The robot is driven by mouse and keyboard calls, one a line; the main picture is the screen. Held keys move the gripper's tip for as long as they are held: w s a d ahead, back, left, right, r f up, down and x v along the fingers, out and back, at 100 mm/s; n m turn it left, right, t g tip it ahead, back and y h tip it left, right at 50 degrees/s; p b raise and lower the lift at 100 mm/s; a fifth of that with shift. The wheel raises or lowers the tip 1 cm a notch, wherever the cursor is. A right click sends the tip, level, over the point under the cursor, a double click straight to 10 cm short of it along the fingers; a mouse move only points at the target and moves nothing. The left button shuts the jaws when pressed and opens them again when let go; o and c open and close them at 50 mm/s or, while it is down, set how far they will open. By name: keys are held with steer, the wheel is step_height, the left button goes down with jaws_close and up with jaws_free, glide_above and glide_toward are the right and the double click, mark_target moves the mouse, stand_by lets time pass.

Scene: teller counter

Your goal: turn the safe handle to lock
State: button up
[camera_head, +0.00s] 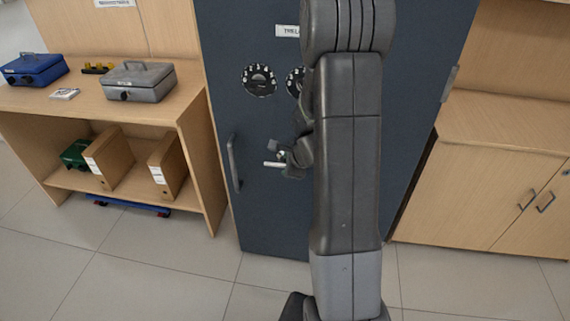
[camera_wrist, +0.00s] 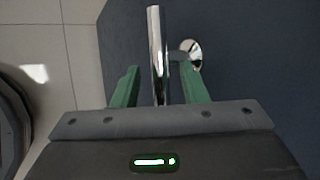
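The safe (camera_head: 225,35) is a tall dark blue cabinet with two round dials on its door. The safe handle (camera_wrist: 157,50) is a shiny metal bar on a round hub (camera_wrist: 190,52). In the head view its light end (camera_head: 273,164) shows at the door, and the rest is hidden behind my gripper and arm. My gripper (camera_head: 283,156) is at the handle. In the wrist view the green fingers of my gripper (camera_wrist: 159,85) are apart, one on each side of the bar. A gap shows at the left finger; contact at the right one is unclear.
A vertical pull handle (camera_head: 233,163) is on the safe's left side. A wooden shelf (camera_head: 190,112) with a grey cash box (camera_head: 139,82) and a blue one (camera_head: 34,69) stands left. A wooden cabinet (camera_head: 475,195) stands right. The tiled floor in front is clear.

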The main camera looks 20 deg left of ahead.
steer(key=p+v, duration=0.2)
steer(key=v, duration=0.9)
steer(key=shift+a+f, duration=0.1)
steer(key=shift+f, duration=0.05)
steer(key=b+x, duration=0.3)
steer(key=x, duration=1)
steer(key=shift+w+a+f, duration=0.15)
steer(key=shift+f, duration=0.1)
steer(key=shift+r, duration=0.15)
